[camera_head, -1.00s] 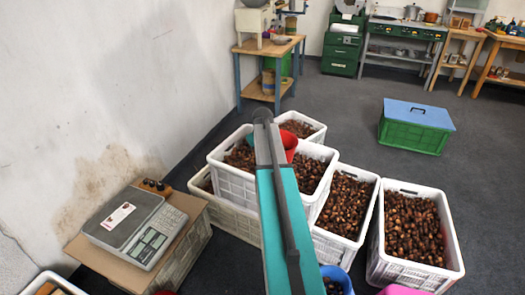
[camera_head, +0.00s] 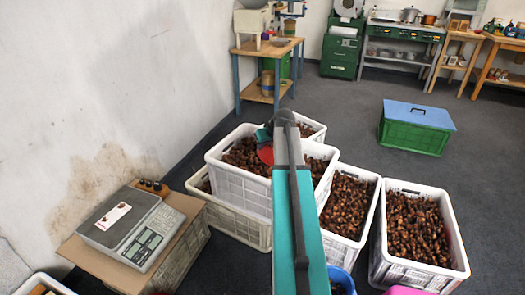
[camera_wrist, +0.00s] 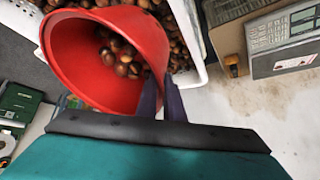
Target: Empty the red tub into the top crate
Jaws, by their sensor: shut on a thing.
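The red tub (camera_head: 265,154) shows partly beside my arm, over the top crate; my arm hides the rest. In the wrist view the tub (camera_wrist: 75,65) is tilted, its mouth open to view, with several chestnuts (camera_wrist: 122,58) inside. My gripper (camera_wrist: 165,92) is shut on the tub's rim. The top crate (camera_head: 235,187) is white, stacked on another crate and holds brown chestnuts. Its white edge (camera_wrist: 188,35) and chestnuts show behind the tub in the wrist view. Whether chestnuts are falling out cannot be told.
White crates of chestnuts (camera_head: 373,268) stand to the right, and another is behind. A scale (camera_head: 130,228) sits on a cardboard-topped crate at left. A blue tub (camera_head: 342,279) and a pink one (camera_head: 402,290) are at the bottom edge. A green crate with blue lid (camera_head: 415,132) stands on open floor.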

